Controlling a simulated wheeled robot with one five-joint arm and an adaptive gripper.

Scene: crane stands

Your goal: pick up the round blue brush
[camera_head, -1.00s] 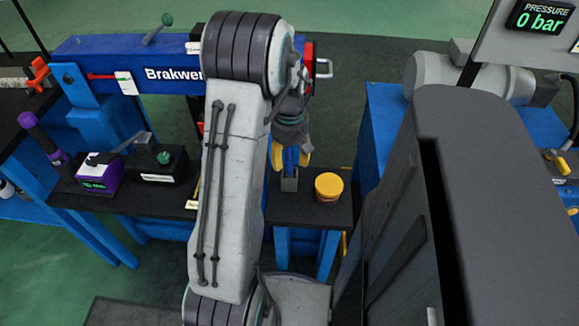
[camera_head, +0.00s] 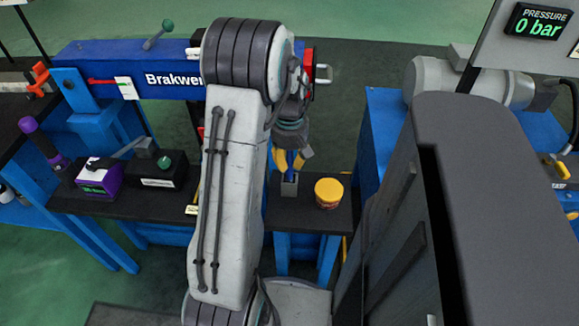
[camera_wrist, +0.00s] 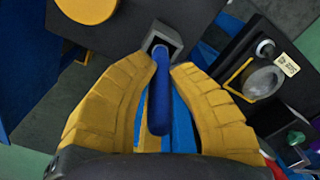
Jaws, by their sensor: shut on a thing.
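The round blue brush (camera_wrist: 159,95) shows its blue handle between my yellow fingers in the wrist view. Its far end is in a grey square holder (camera_wrist: 160,38), and its bristles are hidden. My gripper (camera_wrist: 168,72) is shut on the handle, one finger on each side. In the head view the brush (camera_head: 291,160) stands in the holder (camera_head: 289,187) on the dark bench shelf, under my gripper (camera_head: 292,153). My arm covers part of the bench there.
A jar with a yellow lid (camera_head: 329,190) stands right of the holder. Left of my arm are a black box (camera_head: 160,170) and a purple box (camera_head: 99,179). A blue beam (camera_head: 120,70) spans behind. A blue bench (camera_head: 383,125) stands to the right.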

